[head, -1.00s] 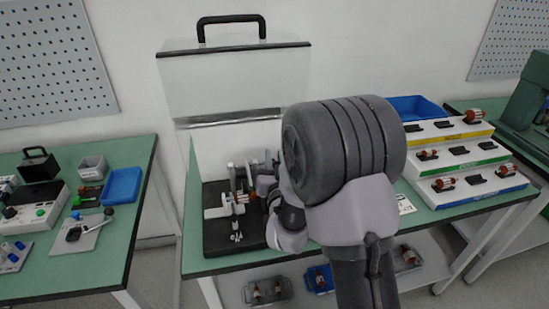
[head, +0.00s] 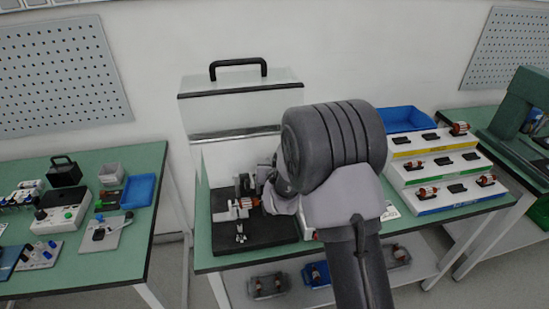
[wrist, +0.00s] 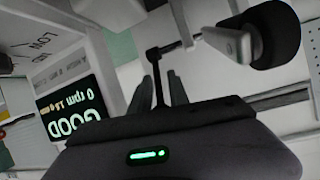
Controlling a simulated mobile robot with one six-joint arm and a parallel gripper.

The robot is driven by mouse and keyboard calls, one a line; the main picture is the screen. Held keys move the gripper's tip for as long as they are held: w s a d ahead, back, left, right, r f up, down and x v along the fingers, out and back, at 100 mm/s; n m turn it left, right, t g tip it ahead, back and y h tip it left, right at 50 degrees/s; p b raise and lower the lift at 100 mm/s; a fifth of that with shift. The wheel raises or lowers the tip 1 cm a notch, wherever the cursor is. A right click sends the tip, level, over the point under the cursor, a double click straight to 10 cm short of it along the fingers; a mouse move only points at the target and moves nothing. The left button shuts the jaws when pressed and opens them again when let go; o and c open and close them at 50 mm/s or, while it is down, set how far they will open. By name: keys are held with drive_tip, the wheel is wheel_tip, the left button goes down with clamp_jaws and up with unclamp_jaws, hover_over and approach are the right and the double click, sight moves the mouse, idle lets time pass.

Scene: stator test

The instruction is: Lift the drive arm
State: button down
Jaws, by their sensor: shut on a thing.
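The drive arm shows in the wrist view as a light grey arm (wrist: 228,42) with a black wheel (wrist: 272,35) at its end. A thin dark handle (wrist: 157,70) joins it through a short cross rod. My gripper (wrist: 160,92) is shut on this handle, with one finger on each side. In the head view my gripper (head: 266,186) is at the right side of the test rig, partly hidden by my own arm. The black wheel (head: 244,183) stands above a red-brown rotor (head: 244,204) on the rig. I cannot tell whether they touch.
The rig's black base (head: 228,240) sits on a green table. A display (wrist: 75,112) reads GOOD and 0 rpm. A clear cover with a black handle (head: 238,66) stands behind. Tiered racks (head: 448,172) of rotors and a blue bin (head: 405,118) are at right.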

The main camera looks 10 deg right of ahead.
drive_tip(key=c, duration=1.3)
unclamp_jaws()
drive_tip(key=shift+w, duration=0.1)
drive_tip(key=shift+o, duration=0.2)
